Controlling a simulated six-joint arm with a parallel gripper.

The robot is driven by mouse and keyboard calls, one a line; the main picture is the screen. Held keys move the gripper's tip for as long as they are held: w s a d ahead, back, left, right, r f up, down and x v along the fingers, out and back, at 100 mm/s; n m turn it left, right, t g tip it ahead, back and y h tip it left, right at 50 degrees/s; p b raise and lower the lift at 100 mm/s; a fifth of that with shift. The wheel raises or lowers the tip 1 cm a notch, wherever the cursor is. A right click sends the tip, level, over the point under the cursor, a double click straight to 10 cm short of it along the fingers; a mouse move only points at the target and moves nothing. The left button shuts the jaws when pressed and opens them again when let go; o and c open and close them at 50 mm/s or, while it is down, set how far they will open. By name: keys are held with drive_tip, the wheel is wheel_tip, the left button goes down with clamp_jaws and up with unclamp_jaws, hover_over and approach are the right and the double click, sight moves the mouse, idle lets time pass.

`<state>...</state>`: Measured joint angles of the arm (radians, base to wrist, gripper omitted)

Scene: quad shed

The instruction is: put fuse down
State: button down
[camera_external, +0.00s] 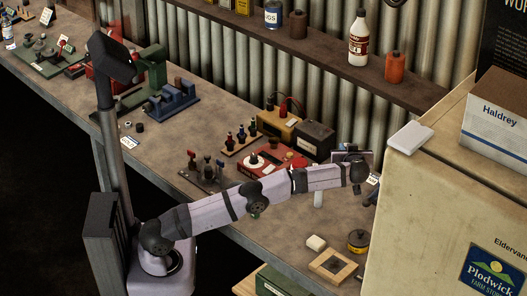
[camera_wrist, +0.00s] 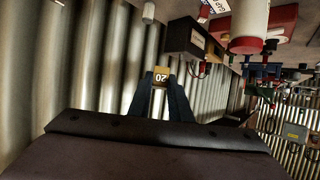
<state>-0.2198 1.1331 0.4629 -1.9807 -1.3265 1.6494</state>
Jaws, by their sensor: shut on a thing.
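The fuse (camera_wrist: 161,76) is a small yellow block marked 20, seen in the wrist view. My gripper (camera_wrist: 160,92) is shut on it, with the fuse between the tips of its two dark fingers. The fuse is clear of any surface in that view, with the corrugated wall behind it. In the external view the end of my arm (camera_external: 356,172) is over the right part of the bench, close to the cream cabinet. The fuse and fingertips cannot be made out there.
The cream cabinet (camera_external: 425,200) stands close at the right, with a white block (camera_external: 411,137) and a cardboard box (camera_external: 497,115) on top. The bench (camera_external: 290,218) holds a red unit (camera_external: 268,160), a wooden frame (camera_external: 333,266) and a round tin (camera_external: 358,240).

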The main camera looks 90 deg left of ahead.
drive_tip(key=s+a, duration=0.2)
drive_tip(key=a, duration=0.2)
drive_tip(key=shift+w+d+f+p, duration=0.1)
drive_tip(key=shift+f+p, duration=0.15)
drive_tip(key=shift+f, duration=3.35)
drive_tip(key=shift+w+f+p, duration=0.1)
drive_tip(key=shift+f+p, duration=0.15)
drive_tip(key=shift+f, duration=3.45)
drive_tip(key=shift+f+b, duration=0.35)
drive_tip(key=shift+f, duration=0.3)
drive_tip(key=c, duration=1.6)
unclamp_jaws()
drive_tip(key=shift+c, duration=0.2)
drive_tip(key=shift+r, duration=0.1)
